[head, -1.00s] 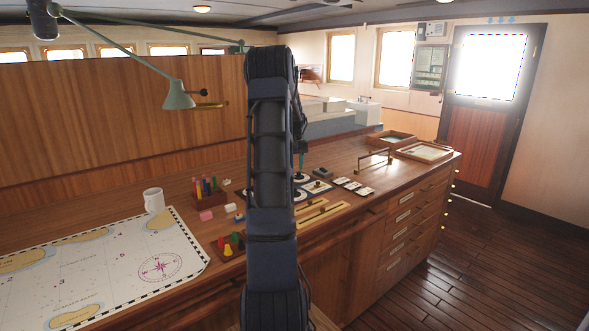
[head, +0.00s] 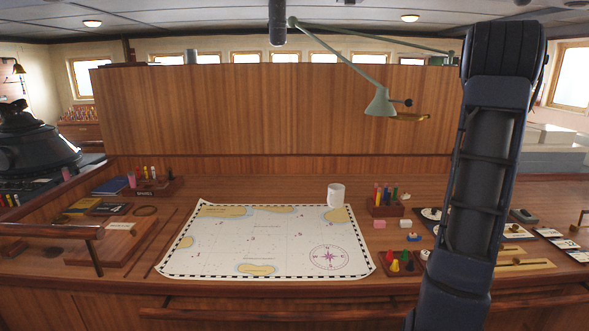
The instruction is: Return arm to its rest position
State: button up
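My arm (head: 482,165) stands as a dark, nearly upright column on the right of the head view, in front of the wooden counter. Its upper links reach above the counter to the height of the windows. My gripper does not show; it is out of view or hidden behind the arm. The arm hides part of the counter's right side.
A chart (head: 215,258) lies on the counter with a white mug (head: 336,194) at its far edge. A marker rack (head: 384,210), a tray with coloured pieces (head: 384,270) and small blocks lie left of my arm. A green lamp (head: 380,103) hangs above.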

jog(key=s+a+r+n+t, duration=0.1)
jog(key=s+a+r, duration=0.1)
jog(key=s+a, duration=0.35)
jog(key=s+a+r, duration=0.2)
jog(key=a, duration=0.7)
jog(key=s+a+r+n+t, duration=0.1)
jog(key=s+a+r, duration=0.25)
jog(key=a, duration=0.35)
jog(key=s+a+f+n, duration=0.1)
jog(key=s+a+f, duration=0.1)
jog(key=s+a, duration=0.4)
jog(key=s+a+f+t, duration=0.1)
jog(key=s+a, duration=0.4)
jog(key=s, duration=0.5)
jog(key=shift+s+a+f+n, duration=0.4)
jog(key=shift+f, duration=0.3)
